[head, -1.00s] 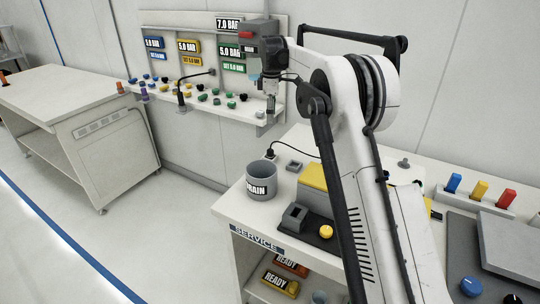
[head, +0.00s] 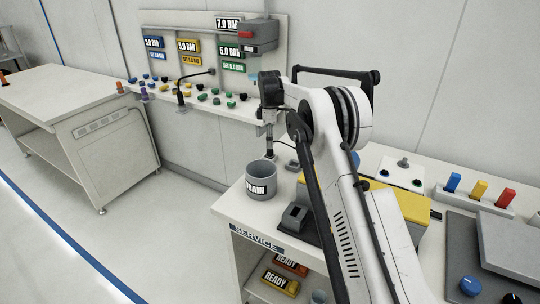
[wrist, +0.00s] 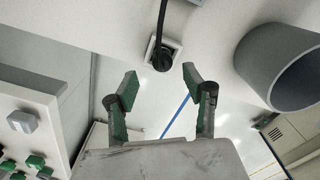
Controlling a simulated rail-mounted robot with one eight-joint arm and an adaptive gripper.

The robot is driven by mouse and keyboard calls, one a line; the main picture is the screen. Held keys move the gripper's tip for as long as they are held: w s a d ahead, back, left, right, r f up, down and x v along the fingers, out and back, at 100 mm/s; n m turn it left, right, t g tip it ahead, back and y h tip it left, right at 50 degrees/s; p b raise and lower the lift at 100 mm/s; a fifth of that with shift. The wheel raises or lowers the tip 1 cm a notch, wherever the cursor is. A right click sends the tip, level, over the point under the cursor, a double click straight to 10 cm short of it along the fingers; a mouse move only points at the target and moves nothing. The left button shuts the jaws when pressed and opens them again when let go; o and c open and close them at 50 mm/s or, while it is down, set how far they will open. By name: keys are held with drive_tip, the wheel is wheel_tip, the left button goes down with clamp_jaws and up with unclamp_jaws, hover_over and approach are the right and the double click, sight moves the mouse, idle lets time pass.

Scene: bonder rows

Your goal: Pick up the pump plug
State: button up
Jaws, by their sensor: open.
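The pump plug (wrist: 161,55) is black, with a black cord, and sits in a small grey square socket (wrist: 166,62) on the white bench top in the wrist view. My gripper (wrist: 158,82) is open and empty, its green-padded fingers apart. The plug appears just beyond the fingertips, roughly between them, and is not held.
The DRAIN cup stands close to the plug and also shows at the right of the wrist view (wrist: 262,70). A yellow box (head: 400,215) is right of the cup, partly behind my arm. A wall shelf (head: 225,106) with several coloured knobs is at the back left.

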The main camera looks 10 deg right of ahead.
sight(270, 150)
drive_tip(key=shift+s+f, duration=0.2)
drive_tip(key=shift+f, duration=2.4)
clamp_jaws()
